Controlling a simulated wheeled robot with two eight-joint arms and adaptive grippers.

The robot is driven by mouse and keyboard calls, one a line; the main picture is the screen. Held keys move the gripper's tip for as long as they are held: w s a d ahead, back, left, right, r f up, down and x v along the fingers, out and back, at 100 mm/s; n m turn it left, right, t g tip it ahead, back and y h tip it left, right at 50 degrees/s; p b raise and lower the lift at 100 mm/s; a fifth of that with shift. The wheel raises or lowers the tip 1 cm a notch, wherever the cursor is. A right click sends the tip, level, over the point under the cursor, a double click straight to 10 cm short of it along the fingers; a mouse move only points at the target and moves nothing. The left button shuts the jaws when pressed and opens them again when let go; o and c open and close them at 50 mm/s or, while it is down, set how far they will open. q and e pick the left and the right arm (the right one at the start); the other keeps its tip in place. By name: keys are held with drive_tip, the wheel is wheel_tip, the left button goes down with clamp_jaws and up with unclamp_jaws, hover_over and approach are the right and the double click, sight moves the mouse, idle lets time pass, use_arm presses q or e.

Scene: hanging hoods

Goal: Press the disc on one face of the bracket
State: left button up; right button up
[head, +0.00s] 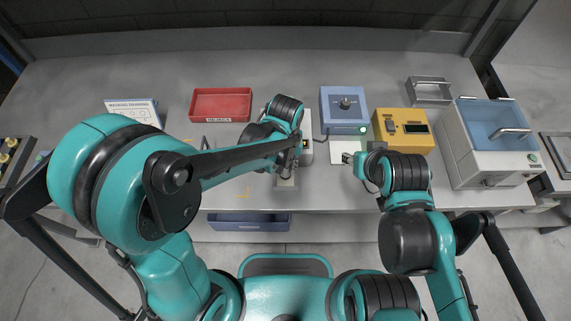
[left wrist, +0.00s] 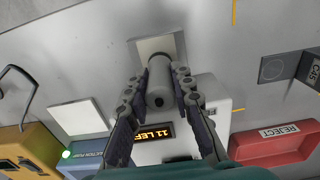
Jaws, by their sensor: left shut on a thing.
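My left gripper (left wrist: 158,90) is shut on a grey cylinder (left wrist: 160,80) with a dark hole in its end. The fingers clasp it from both sides. A pale grey plate (left wrist: 148,46) shows just beyond the cylinder; I cannot tell whether they touch. The plate also shows in the head view (head: 287,183), below the left gripper (head: 298,150), whose fingers are largely hidden by the arm. I cannot clearly make out the bracket or its disc. My right gripper (head: 349,158) is over a white pad (head: 338,150); its fingers are too small to judge.
A white device with an amber display (left wrist: 152,132) is close to the left gripper. A red tray (head: 221,103), blue box (head: 343,108), yellow box (head: 403,130) and white machine (head: 482,150) stand on the table. The table's front left is mostly clear.

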use_arm(q)
drive_tip(key=shift+r+p, duration=2.7)
drive_tip(key=shift+r, duration=0.85)
